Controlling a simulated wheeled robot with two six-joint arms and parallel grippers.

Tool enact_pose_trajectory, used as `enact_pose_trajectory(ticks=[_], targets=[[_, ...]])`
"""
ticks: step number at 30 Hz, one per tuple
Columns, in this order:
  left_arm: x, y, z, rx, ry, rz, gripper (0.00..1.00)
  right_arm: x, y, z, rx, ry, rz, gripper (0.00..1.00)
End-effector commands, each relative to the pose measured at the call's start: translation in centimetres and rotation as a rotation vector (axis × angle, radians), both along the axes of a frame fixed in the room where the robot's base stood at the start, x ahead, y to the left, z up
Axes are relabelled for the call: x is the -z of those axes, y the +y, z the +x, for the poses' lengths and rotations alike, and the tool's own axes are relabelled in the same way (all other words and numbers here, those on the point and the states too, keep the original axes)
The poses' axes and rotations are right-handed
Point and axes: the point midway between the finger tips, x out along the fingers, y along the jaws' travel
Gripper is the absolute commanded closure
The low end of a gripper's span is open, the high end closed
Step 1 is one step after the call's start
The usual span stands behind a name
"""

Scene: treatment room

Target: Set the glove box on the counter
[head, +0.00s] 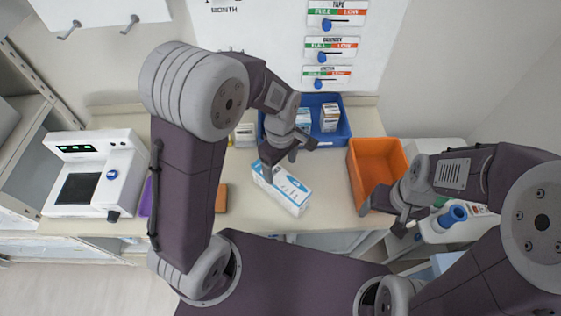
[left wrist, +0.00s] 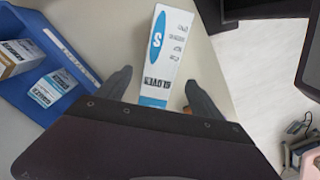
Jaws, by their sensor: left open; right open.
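The glove box (head: 287,192), white with blue panels, lies on the counter (head: 322,184) in the middle of the head view. It also shows in the left wrist view (left wrist: 169,57), with an "S" mark and the word "GLOVES" on it. My left gripper (head: 279,160) is open just above the far left end of the box. In the left wrist view its two fingers (left wrist: 155,92) stand apart on either side of the near end of the box; I cannot tell whether they touch it. My right gripper (head: 388,222) is open near the front of the orange bin, away from the box.
A blue bin (head: 345,130) with small cartons stands behind the glove box. An orange bin (head: 377,159) stands to its right. A white device (head: 96,172) with a dark panel is at the left. The counter right of the box is bare up to the orange bin.

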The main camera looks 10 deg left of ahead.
Motion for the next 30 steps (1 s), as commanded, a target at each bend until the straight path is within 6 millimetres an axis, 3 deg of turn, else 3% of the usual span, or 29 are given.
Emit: enact_pose_trajectory(ticks=[4, 11, 14, 21, 25, 30], targets=[[-1.9, 0.0, 0.0, 0.0, -0.001, 0.0, 0.24, 0.1, 0.0, 0.0, 0.0, 0.0, 0.0, 0.24], [-2.4, 0.3, -0.3, 0.03, -0.002, -0.001, 0.24, 0.0, 0.0, 0.0, 0.0, 0.0, 0.0, 0.24], [-2.1, 2.1, -1.8, 0.222, -0.02, -0.006, 0.24, 0.0, 0.0, 0.0, 0.0, 0.0, 0.0, 0.24], [-1.0, 6.4, -7.0, 0.862, -0.088, 0.021, 0.24, 0.0, 0.0, 0.0, 0.0, 0.0, 0.0, 0.24], [-0.6, 7.2, -8.3, 1.019, -0.102, 0.039, 0.24, 0.0, 0.0, 0.0, 0.0, 0.0, 0.0, 0.24], [-0.6, 7.2, -8.4, 1.043, -0.103, 0.041, 0.24, 0.0, 0.0, 0.0, 0.0, 0.0, 0.0, 0.24]])
